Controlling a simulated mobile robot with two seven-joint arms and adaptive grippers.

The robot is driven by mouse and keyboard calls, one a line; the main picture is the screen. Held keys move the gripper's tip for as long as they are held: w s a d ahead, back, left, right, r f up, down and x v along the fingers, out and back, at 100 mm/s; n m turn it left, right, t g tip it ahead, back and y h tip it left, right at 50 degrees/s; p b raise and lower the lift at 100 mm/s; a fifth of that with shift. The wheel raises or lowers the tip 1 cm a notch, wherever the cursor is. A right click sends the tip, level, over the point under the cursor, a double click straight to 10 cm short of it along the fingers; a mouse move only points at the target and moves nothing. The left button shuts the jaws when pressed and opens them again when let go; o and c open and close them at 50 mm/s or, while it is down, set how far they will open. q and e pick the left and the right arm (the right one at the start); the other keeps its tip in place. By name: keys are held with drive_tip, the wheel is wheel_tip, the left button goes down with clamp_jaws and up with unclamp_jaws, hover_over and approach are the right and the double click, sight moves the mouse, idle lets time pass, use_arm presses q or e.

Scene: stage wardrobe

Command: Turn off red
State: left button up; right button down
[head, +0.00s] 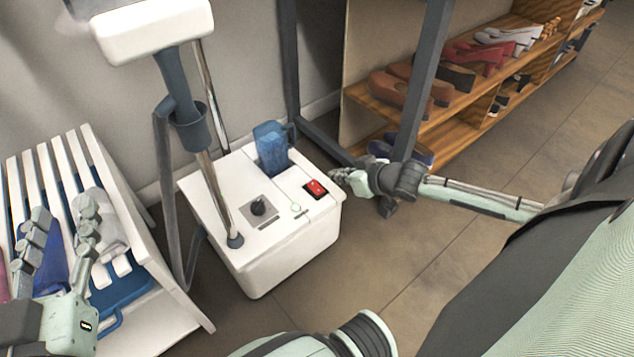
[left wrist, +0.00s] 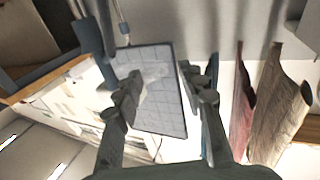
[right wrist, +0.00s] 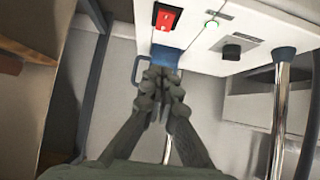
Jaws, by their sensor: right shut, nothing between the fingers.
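A red rocker switch (head: 316,188) sits on the top right corner of the white steamer base (head: 280,258). It also shows in the right wrist view (right wrist: 166,17), above my fingertips. My right gripper (head: 339,175) is shut and empty, just right of the switch by the base's edge; in the right wrist view its fingertips (right wrist: 160,76) are apart from the switch. A black knob (head: 259,206) and a small green light (head: 296,207) share the top. My left gripper (head: 64,212) is open and empty over the slatted bench, far from the switch.
A blue water tank (head: 270,147) and a pole carrying the white steamer head (head: 152,30) rise from the base. A white slatted bench (head: 112,185) stands left. A dark metal frame (head: 424,75) and a wooden shoe rack (head: 440,118) stand behind right.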

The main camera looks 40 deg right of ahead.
drive_tip(key=b+x, duration=0.2)
drive_tip(key=x, duration=0.3)
drive_tip(key=b, duration=0.2)
hover_over(317, 189)
wheel_tip(317, 189, down, 3)
drive_tip(key=shift+s+f, duration=0.1)
drive_tip(key=shift+s, duration=0.05)
wheel_tip(317, 189, down, 3)
drive_tip(key=shift+r, duration=0.25)
drive_tip(key=shift+f+b, duration=0.35)
drive_tip(key=shift+f, duration=0.2)
use_arm(q)
drive_tip(key=s+r+t+h, duration=0.1)
drive_tip(key=s+r+t, duration=0.1)
drive_tip(key=r+t, duration=0.2)
drive_tip(key=s+a+r+t+h, duration=0.1)
drive_tip(key=s+r+t, duration=0.2)
drive_tip(key=r+t, duration=0.2)
wheel_tip(317, 189, up, 3)
drive_tip(key=shift+s+h, duration=0.25)
drive_tip(key=shift+h, duration=0.15)
